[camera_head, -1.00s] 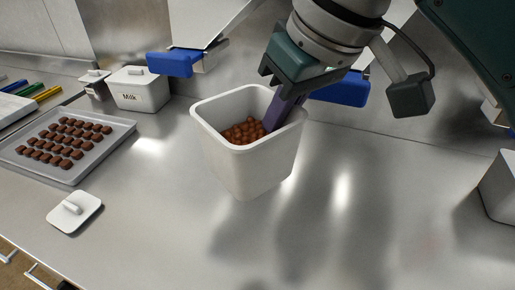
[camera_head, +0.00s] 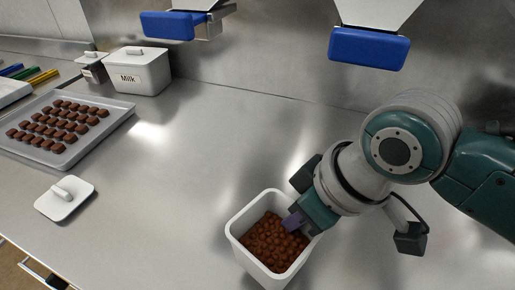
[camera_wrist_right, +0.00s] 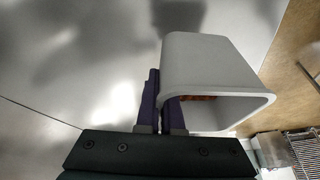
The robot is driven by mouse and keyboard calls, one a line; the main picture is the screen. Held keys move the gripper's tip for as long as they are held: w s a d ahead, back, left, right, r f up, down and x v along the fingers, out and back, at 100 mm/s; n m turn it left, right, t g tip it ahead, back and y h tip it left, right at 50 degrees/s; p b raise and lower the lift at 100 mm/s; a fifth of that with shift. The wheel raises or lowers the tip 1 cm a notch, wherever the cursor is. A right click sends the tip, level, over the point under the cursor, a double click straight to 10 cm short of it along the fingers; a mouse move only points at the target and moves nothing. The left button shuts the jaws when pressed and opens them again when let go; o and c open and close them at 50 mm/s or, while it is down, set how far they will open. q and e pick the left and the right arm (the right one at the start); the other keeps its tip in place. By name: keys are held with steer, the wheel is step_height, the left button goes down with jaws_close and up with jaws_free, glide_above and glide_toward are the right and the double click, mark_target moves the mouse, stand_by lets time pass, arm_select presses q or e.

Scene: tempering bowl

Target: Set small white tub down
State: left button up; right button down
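The small white tub (camera_head: 245,262) is at the lower middle of the head view, open at the top and holding brown pieces. My right gripper (camera_head: 293,222) is shut on its right-hand rim, with one purple finger inside the tub. The right wrist view shows the tub (camera_wrist_right: 207,62) with the fingers (camera_wrist_right: 161,102) pinching its wall. The tub's base is hidden or cut off, so I cannot tell whether it touches the steel counter (camera_head: 160,210). My left gripper is out of view.
A tray (camera_head: 118,118) of chocolates lies at the left, with a loose white lid (camera_head: 66,198) in front of it. A lidded Milk tub (camera_head: 141,72) stands behind. Blue parts (camera_head: 368,48) hang at the back. The counter's middle is clear.

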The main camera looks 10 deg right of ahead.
mark_target(288, 235)
steer(key=shift+f+b, duration=0.5)
steer(key=shift+f, duration=1.45)
